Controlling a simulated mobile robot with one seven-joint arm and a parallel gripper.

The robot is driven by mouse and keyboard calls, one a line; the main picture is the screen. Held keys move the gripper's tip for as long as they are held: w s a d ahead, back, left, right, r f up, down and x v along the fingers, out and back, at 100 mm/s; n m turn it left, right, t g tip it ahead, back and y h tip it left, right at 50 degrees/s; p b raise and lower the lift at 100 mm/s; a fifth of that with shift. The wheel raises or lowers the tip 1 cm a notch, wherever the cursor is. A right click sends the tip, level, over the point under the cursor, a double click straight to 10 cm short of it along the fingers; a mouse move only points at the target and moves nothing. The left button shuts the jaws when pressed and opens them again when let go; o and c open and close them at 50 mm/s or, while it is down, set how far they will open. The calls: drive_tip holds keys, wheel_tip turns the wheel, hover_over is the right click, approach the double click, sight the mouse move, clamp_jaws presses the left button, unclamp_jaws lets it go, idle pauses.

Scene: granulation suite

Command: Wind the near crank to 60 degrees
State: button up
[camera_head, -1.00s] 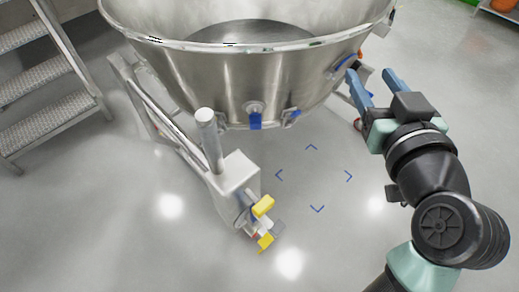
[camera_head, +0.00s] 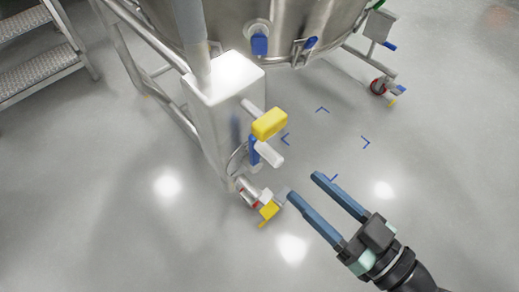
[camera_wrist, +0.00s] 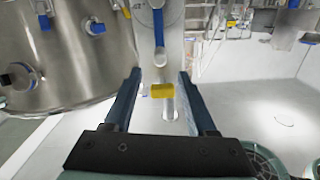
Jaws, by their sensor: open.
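In the head view, the white gearbox housing (camera_head: 222,88) stands at the vessel frame's near leg. In the wrist view, the blue arm (camera_wrist: 158,28) and handle (camera_wrist: 160,58) show ahead of my open fingers (camera_wrist: 160,72). The crank's hub is partly hidden.
A steel vessel (camera_head: 285,25) rises behind the gearbox. A caster with a yellow pedal (camera_head: 268,211) sits low below the crank, near my left finger in the picture. Metal steps (camera_head: 40,65) stand at the far left. Floor at right is clear, with blue corner marks.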

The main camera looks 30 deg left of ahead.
sight(257, 142)
drive_tip(key=b+x, duration=0.2)
drive_tip(key=x, duration=1)
drive_tip(key=shift+w+a, duration=0.1)
drive_tip(key=shift+a, duration=0.2)
clamp_jaws()
idle(0.9)
